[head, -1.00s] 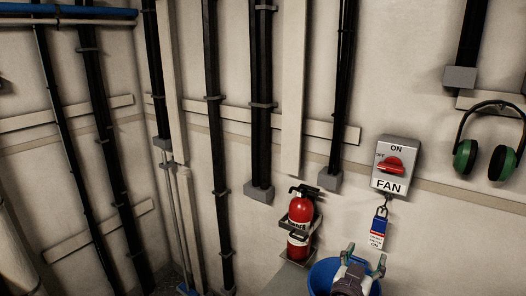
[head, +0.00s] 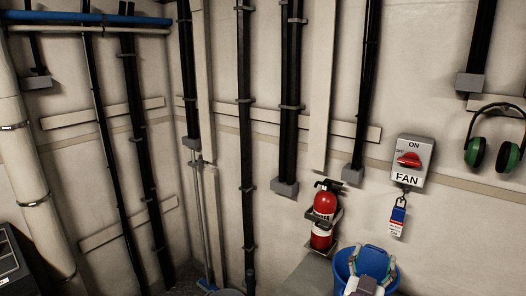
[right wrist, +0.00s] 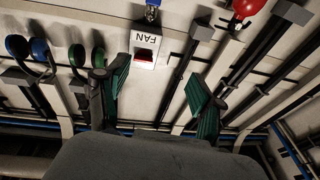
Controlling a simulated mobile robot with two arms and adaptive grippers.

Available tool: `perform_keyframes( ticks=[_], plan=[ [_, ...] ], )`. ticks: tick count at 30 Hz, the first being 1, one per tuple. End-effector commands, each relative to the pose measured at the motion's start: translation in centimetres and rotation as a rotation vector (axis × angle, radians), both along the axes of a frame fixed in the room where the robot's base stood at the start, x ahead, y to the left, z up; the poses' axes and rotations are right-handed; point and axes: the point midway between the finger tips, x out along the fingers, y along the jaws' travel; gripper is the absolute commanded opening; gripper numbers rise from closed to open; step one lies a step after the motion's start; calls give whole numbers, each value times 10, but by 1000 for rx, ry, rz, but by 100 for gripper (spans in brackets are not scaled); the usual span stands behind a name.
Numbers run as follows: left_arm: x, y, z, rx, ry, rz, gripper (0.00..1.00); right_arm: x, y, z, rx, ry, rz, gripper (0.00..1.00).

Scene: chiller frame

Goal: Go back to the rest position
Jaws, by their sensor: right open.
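My right gripper (head: 370,266) is at the bottom edge of the head view, to the right of centre. Its two fingers are spread with nothing between them, and it overlaps the blue bucket (head: 345,262) in the picture. In the right wrist view my right gripper (right wrist: 158,84) shows its two green-padded fingers wide apart and empty. The grey fan switch box (right wrist: 146,45) shows beyond the fingers there. The fan switch box (head: 412,178), with its red handle, is on the wall above the gripper in the head view. My left gripper is not in view.
A red fire extinguisher (head: 324,207) hangs on the wall left of the bucket. A tag (head: 397,219) hangs below the switch box. Green ear defenders (head: 474,152) hang at the right. Black conduits run down the walls. A dark panel (head: 12,262) stands at the lower left.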

Motion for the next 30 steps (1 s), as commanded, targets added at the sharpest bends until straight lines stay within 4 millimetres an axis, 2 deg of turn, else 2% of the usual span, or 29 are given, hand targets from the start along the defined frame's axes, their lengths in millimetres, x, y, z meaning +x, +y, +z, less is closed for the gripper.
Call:
perform_keyframes(
  ticks=[5,8,12,14,17,18,20,21,23,25,27,30],
  plan=[
    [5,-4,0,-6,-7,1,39,-9,17,19,-54,-110,118,67],
    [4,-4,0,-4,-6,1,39,-18,35,30,-97,-172,227,67],
    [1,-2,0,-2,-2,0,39,-35,71,37,-163,-219,436,67],
    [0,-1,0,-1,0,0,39,-46,93,33,-193,-209,556,67],
    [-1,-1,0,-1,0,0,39,-71,133,8,-232,-105,798,67],
    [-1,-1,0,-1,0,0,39,-84,148,-10,-237,-25,893,67],
    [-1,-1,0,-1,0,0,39,-105,163,-43,-229,132,1011,67],
    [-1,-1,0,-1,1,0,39,-121,168,-67,-211,257,1069,67],
    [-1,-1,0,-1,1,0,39,-146,167,-104,-173,457,1115,67],
    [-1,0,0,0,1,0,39,-173,156,-139,-120,668,1112,67],
    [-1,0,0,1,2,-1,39,-197,143,-165,-67,835,1076,67],
    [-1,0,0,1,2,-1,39,-225,121,-189,-2,1019,996,67]
  ],
)
